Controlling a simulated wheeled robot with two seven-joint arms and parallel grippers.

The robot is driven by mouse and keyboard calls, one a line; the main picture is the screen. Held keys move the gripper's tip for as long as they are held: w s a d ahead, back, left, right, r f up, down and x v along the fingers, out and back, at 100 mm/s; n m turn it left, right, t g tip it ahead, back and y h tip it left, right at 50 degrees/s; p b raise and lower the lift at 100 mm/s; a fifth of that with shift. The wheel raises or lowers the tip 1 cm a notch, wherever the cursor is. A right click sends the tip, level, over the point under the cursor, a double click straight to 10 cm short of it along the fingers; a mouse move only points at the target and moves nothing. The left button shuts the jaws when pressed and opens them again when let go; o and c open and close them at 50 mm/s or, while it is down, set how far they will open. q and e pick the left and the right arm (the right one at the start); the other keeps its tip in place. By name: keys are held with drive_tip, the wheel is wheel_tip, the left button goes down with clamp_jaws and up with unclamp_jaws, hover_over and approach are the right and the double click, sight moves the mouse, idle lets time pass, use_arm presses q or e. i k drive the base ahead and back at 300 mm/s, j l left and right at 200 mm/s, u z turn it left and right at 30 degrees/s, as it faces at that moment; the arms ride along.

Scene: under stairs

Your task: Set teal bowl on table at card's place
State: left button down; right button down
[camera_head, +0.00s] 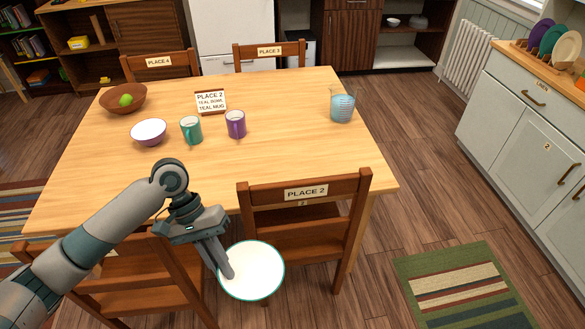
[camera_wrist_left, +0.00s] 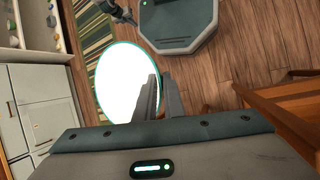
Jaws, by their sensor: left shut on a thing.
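My left gripper (camera_head: 226,272) is shut on the rim of the teal bowl (camera_head: 256,270), which has a white inside and a thin teal rim. The bowl is off the table, in front of its near edge and beside the chair marked PLACE 2 (camera_head: 305,192). The left wrist view shows the bowl (camera_wrist_left: 125,80) at the fingers (camera_wrist_left: 148,100), its inside facing the camera. The card (camera_head: 210,102) reads PLACE 2, TEAL BOWL, TEAL MUG and stands on the wooden table (camera_head: 290,140). A dark grey part of mine shows at the top of the wrist view; I cannot tell its jaws.
A teal mug (camera_head: 191,130), purple mug (camera_head: 235,124), white bowl with a purple rim (camera_head: 148,132) and brown bowl (camera_head: 123,98) with green fruit stand on the table's left half. A measuring jug (camera_head: 342,105) stands at the right. The table's near right part is clear; chairs line the near edge.

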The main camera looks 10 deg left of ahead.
sight(275, 167)
drive_tip(key=l+u, duration=0.1)
drive_tip(key=u, duration=0.35)
drive_tip(key=l+u, duration=0.3)
drive_tip(key=l, duration=0.3)
drive_tip(key=l+u, duration=0.35)
drive_tip(key=l, duration=0.2)
drive_tip(key=k+l, duration=0.1)
drive_tip(key=l, duration=0.7)
drive_tip(key=k+l+u, duration=0.1)
drive_tip(key=l, duration=0.25)
drive_tip(key=k+l, duration=0.15)
drive_tip(key=l, duration=0.25)
drive_tip(key=k+l, duration=0.1)
drive_tip(key=l, duration=0.3)
drive_tip(key=k+l, duration=0.1)
drive_tip(key=l, duration=0.3)
drive_tip(key=u, duration=0.05)
